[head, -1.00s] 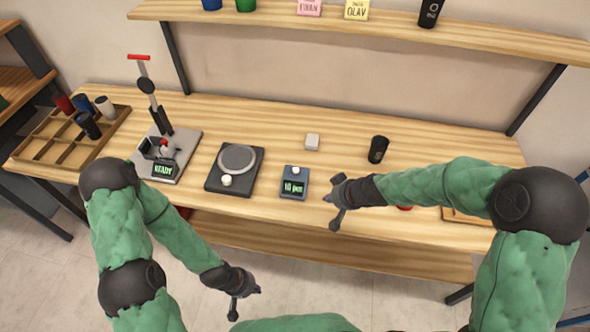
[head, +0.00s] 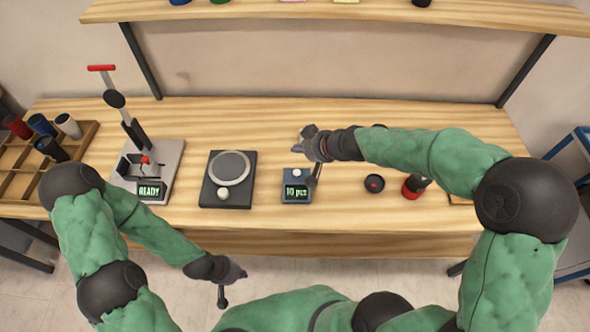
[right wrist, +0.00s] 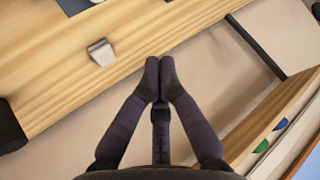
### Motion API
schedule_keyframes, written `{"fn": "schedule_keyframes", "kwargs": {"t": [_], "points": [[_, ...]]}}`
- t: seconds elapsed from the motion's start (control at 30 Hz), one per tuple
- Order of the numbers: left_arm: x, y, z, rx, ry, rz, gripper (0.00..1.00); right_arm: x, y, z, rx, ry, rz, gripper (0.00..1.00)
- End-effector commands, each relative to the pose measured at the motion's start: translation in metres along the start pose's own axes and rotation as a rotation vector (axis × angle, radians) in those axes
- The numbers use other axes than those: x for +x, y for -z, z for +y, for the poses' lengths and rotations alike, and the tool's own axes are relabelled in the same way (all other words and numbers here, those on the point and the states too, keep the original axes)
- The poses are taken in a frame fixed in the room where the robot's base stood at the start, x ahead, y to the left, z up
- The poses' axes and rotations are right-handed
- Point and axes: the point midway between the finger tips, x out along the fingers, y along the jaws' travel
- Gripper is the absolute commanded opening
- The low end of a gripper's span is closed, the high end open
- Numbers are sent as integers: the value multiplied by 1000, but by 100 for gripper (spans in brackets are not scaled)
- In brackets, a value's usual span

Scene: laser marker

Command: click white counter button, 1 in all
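The counter is a small blue box (head: 297,191) with a green "10 pcs" display, in the middle of the table. Its white button (head: 297,174) sits on top, behind the display. My right gripper (head: 303,138) is beyond the counter, above the table and apart from the button. In the right wrist view the right gripper's fingertips (right wrist: 160,66) meet, with nothing between them. A pale block (right wrist: 101,52) lies on the table in that view, apart from the fingers. My left gripper (head: 224,296) hangs in front of the table; its fingers are too small to judge.
Left of the counter is a dark scale (head: 227,182) with a round plate. Further left are the marker machine (head: 148,180) reading "READY" and a wooden tray (head: 60,182) with cups. A dark round stamp-like thing (head: 374,183) and a red-black thing (head: 412,187) lie right.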

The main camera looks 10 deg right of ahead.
Motion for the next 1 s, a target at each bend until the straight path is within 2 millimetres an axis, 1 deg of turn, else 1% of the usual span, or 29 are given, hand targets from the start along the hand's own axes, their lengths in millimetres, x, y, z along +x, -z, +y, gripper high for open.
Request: {"fn": "schedule_keyframes", "kwargs": {"t": [0.17,0.27,0.7,0.8,1.0], "points": [[4,0,-1,0,0,0,0,4,-4,2,1,0,-1,0],[10,1,-4,0,0,1,0,10,-10,4,0,0,-2,0],[49,2,-18,0,0,1,0,49,-47,19,0,0,0,0],[58,3,-21,0,0,1,0,54,-52,21,0,0,0,0],[68,3,-24,0,0,1,0,61,-58,24,0,0,0,0]]}}
